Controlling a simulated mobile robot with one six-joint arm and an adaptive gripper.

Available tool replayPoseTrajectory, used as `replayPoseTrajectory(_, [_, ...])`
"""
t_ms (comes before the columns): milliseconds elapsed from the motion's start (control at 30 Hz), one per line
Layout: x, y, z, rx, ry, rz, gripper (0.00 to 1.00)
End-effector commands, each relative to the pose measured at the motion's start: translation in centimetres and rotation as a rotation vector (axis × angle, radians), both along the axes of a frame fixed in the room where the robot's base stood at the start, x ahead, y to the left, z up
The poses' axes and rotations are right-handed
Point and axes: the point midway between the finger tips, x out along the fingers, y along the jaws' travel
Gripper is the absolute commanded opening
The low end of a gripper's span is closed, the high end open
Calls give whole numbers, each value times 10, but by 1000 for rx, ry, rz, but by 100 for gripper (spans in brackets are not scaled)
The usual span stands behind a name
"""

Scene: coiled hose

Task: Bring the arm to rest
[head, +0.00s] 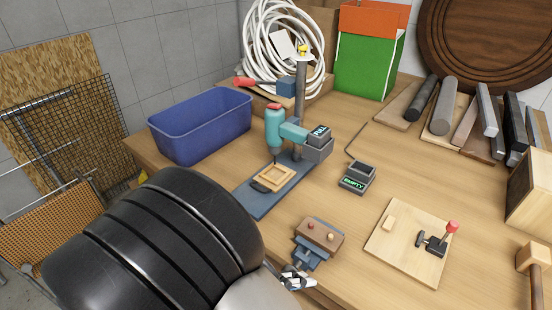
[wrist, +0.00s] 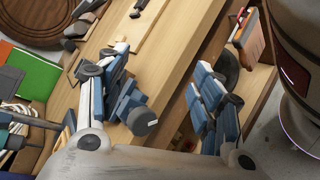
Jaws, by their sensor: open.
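My gripper (wrist: 160,62) shows in the wrist view with its two blue-and-white padded fingers spread wide apart. Nothing is held between them. The workbench edge runs between and behind the fingers. In the head view my dark arm fills the lower left and hides the front left part of the workbench (head: 390,170). The gripper is mostly hidden there behind the arm, near the bench's front edge. A blue vise (head: 310,256) with a brown block on top stands close by at that edge. I cannot tell the exact gap between it and the fingers.
A blue bin (head: 203,125) stands at the bench's left. A drill press (head: 290,132) stands mid-bench before the coiled white hose (head: 272,50). A small "EMPTY" display (head: 357,178) and a board with a red-knobbed clamp (head: 411,245) lie to the right. Bare wood shows between them.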

Motion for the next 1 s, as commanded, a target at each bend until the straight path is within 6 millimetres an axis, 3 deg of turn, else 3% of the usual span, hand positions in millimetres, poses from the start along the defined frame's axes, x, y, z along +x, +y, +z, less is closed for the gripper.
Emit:
replayPoseTrajectory(33, [-1,-15,12,79,15,-92,60])
replayPoseTrajectory(200, [-17,-49,37,341,62,-328,60])
replayPoseTrajectory(500, [-41,-80,79,857,-23,-586,60])
replayPoseTrajectory(800, [-48,-94,127,1283,-316,-613,60])
replayPoseTrajectory(1000, [-48,-98,147,1390,-452,-576,60])
